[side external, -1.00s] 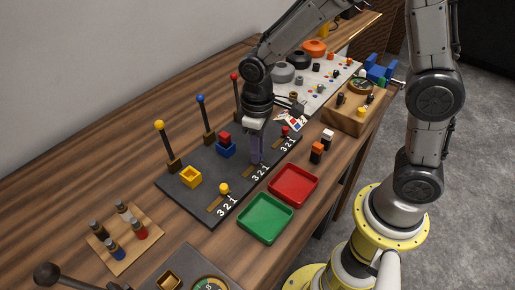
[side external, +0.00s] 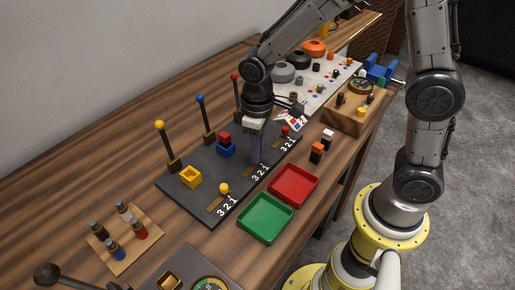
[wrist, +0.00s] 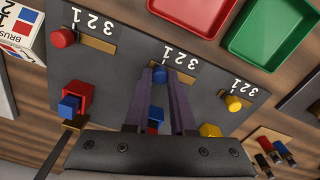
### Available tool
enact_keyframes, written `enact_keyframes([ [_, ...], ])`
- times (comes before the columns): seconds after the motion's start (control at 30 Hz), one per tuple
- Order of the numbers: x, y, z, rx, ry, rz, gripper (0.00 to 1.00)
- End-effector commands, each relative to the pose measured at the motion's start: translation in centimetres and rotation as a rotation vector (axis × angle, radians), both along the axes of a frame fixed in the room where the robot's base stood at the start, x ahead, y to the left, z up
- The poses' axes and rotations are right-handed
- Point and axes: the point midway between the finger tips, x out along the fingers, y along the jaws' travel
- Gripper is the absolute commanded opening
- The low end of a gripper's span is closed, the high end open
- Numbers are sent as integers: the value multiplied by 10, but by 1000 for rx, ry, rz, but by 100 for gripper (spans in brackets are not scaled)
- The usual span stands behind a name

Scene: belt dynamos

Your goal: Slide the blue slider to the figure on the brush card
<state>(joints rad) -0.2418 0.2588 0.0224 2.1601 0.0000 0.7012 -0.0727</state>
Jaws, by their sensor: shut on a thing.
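The blue slider (wrist: 160,74) is a round blue knob on a short tan slot in the dark panel. In the side external view my gripper (side external: 257,160) points down at the middle slot and hides the knob. The brush card (wrist: 22,32) is cut off at the wrist view's left edge; its figure looks like a 2. The card also lies beyond the panel (side external: 291,121).
A red slider (wrist: 63,37) and a yellow slider (wrist: 233,103) sit on matching slots either side. A blue box with a red block (side external: 226,147) and a yellow box (side external: 190,177) stand behind. Red (side external: 293,185) and green (side external: 265,218) trays lie in front.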

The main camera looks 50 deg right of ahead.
Motion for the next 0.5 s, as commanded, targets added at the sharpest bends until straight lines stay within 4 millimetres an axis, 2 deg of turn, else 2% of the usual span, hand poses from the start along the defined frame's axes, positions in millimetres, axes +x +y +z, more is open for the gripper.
enact_keyframes([
  [0.33,1,1,1,1,-3,0,0],
  [0.5,1,16,1,1,-4,4,0],
])
